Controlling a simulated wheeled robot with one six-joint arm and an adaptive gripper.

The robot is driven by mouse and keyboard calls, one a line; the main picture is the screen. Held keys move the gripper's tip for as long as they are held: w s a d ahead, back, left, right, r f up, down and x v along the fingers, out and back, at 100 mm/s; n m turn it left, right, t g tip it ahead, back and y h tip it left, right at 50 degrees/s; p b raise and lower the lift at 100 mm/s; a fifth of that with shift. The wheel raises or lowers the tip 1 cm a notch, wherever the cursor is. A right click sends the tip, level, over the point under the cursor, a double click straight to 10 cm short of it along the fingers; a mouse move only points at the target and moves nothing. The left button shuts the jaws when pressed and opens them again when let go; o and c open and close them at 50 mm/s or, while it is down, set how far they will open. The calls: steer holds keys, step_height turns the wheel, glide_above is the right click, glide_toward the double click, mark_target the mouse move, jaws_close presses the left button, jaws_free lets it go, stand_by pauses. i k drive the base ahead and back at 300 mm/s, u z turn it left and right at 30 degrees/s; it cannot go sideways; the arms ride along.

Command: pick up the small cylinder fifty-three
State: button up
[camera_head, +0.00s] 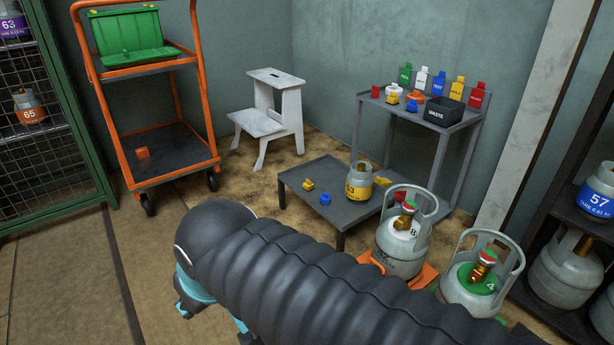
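The small cylinder fifty-three (358,188) stands upright on the low dark grey table (300,180), near its right end. It is pale grey with a yellow band and a brass valve on top. The number on its band is small and reads like 53. My arm, in a black ribbed sleeve with teal parts, crosses the lower middle of the view, in front of the low table. Nothing visible touches the cylinder.
Yellow and blue caps lie on the low table. Larger cylinders B (400,245) and 4 (472,290) stand close to the right. Behind is a grey bench (440,132) with tags and a waste bin (444,111). An orange trolley (160,180) and white step stool (262,120) stand left.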

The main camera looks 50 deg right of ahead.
mark_target(359, 182)
steer(key=z, duration=0.2)
steer(key=i, duration=1.15)
steer(key=z, duration=1.2)
steer(key=i, duration=0.45)
steer(key=z, duration=0.3)
